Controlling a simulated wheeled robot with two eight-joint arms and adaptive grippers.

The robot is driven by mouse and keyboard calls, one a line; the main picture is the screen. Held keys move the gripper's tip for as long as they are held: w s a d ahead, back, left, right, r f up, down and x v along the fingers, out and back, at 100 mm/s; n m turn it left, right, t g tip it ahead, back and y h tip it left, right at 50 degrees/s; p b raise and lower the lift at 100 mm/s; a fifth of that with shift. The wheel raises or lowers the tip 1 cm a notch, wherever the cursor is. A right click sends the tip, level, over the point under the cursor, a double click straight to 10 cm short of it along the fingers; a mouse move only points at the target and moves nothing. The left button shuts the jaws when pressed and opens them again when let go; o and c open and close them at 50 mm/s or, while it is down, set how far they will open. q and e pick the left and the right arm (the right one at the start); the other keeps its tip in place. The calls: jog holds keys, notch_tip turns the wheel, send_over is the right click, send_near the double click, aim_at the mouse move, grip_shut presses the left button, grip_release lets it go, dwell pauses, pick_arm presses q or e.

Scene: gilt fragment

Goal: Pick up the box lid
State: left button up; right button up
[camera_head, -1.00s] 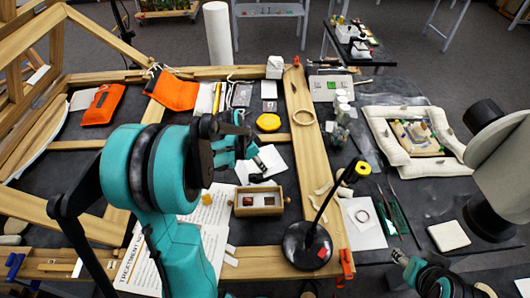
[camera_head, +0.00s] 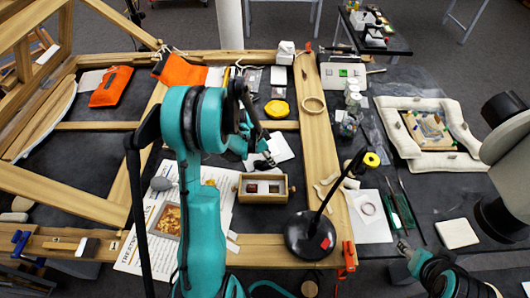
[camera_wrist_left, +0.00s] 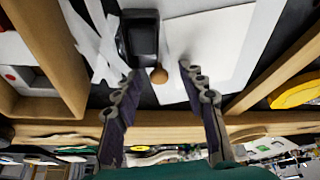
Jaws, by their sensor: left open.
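An open wooden box (camera_head: 263,199) with small dark and red items inside stands on the worktable. Its side also shows at the left of the left wrist view (camera_wrist_left: 72,60). Behind it lies a white flat sheet or panel (camera_head: 282,147), also in the left wrist view (camera_wrist_left: 212,45). A black object (camera_wrist_left: 138,38) and a small round brown knob (camera_wrist_left: 158,75) are beside it. I cannot tell for certain which piece is the lid. My left gripper (camera_wrist_left: 160,78) is open, its fingertips either side of the knob in the picture. My right gripper (camera_head: 403,249) is at lower right; its jaws are unclear.
A black lamp (camera_head: 310,233) stands right of the box, its stem leaning up right. A printed sheet (camera_head: 148,233) lies left. Wooden beams (camera_head: 318,135) frame the area.

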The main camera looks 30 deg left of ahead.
pick_arm(q)
jog(key=shift+s+r, duration=0.1)
jog(key=c, duration=0.4)
grip_shut()
jog(key=shift+r, duration=0.1)
